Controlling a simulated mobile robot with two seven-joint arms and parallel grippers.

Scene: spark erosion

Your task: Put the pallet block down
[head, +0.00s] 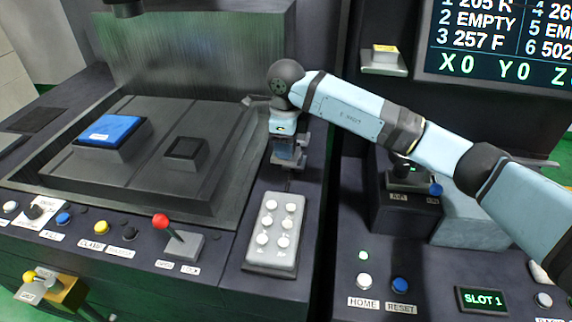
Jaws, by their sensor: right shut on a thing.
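My right gripper (287,163) points down above the dark ledge between the machine tank and the right-hand console. It is shut on the pallet block, which is small and mostly hidden by the fingers and wrist; I cannot tell whether it touches the ledge. A blue-topped block (110,128) sits on a dark base on the left of the tank table. A square dark seat (186,152) to its right on the table is empty. My left gripper is not in view.
A grey button box (272,232) with several white buttons lies just in front of the gripper. A red-knobbed lever (178,238) stands on the tank's front panel. A screen (500,45) and a small shelf (384,65) are at the upper right.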

